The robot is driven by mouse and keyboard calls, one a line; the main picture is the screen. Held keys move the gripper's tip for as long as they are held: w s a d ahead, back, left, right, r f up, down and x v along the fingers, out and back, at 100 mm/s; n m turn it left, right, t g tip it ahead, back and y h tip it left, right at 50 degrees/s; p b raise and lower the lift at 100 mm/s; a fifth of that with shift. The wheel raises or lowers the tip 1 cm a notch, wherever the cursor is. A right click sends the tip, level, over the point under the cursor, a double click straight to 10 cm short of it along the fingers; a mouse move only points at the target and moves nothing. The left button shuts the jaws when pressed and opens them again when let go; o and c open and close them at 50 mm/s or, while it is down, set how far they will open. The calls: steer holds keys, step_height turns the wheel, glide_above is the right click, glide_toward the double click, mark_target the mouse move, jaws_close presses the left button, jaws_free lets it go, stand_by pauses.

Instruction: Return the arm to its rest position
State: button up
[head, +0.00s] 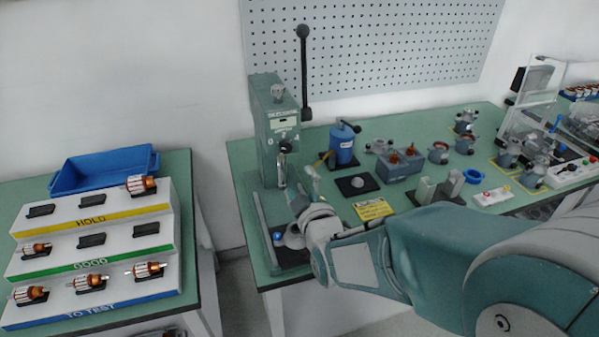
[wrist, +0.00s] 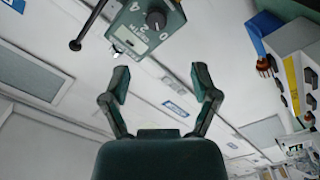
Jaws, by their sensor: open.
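My arm reaches in from the lower right in the head view, over the front of the right bench. My gripper (head: 297,180) is near the green upright tester (head: 275,125), partly hidden by the wrist. In the wrist view my gripper (wrist: 159,74) has its two dark fingers spread, with nothing between them. The tester's face (wrist: 145,25), with a dial and a display, shows at the top of that view, beyond the fingers. I cannot tell the exact gap between the fingers and the tester.
A stepped rack (head: 90,258) marked HOLD, GOOD and TO TEST holds several copper-wound rotors on the left bench. A blue tray (head: 104,170) lies behind it. A blue canister (head: 342,144), grey motor parts and fixtures crowd the right bench. A floor gap separates the benches.

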steer(key=shift+d, duration=0.1)
steer(key=s+d+m+g+h, duration=0.1)
steer(key=s+d+m+g, duration=0.3)
steer(key=s, duration=0.3)
steer(key=s+d+m+g+h, duration=0.2)
steer(key=s+d+m+g, duration=0.2)
steer(key=s, duration=0.4)
steer(key=s+d+r+m+g+h, duration=0.1)
steer(key=s+d+m+g+h, duration=0.1)
steer(key=s+d+m, duration=0.3)
steer(key=shift+s+d+g, duration=0.4)
steer(key=shift+s+g, duration=0.5)
steer(key=shift+s, duration=0.3)
